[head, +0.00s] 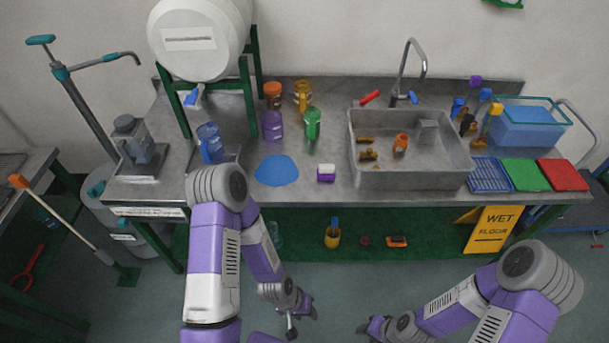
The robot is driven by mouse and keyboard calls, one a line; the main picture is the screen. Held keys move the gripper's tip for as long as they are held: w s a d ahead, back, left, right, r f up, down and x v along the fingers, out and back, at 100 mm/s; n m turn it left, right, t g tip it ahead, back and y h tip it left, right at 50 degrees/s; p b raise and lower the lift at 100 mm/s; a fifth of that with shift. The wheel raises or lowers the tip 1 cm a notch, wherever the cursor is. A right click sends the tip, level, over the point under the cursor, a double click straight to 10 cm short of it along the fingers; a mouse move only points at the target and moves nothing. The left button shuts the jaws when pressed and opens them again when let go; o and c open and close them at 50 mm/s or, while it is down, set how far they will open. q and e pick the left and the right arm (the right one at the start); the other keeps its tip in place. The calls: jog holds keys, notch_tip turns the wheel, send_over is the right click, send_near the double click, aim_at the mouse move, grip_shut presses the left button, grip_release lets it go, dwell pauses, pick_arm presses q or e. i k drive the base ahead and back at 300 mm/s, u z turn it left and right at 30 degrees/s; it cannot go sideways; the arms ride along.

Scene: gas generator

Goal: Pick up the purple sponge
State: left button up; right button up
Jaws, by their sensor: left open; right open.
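The purple sponge (326,173), a small block with a white top and purple lower part, lies on the metal counter between a blue mat and the sink. My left gripper (292,322) is low in front of the counter, below the counter top and well short of the sponge, open and empty. My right gripper (366,329) is also low in front of the counter, to the right of the left one, open and small in view. Nothing covers the sponge.
A flat blue mat (277,170) lies left of the sponge. The metal sink (410,178) is close on its right. A yellow wet-floor sign (491,229) stands below the counter at right.

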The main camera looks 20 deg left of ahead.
aim_at(325, 171)
jog(key=u, duration=0.65)
jog(key=i, duration=0.7)
jog(key=z, duration=1)
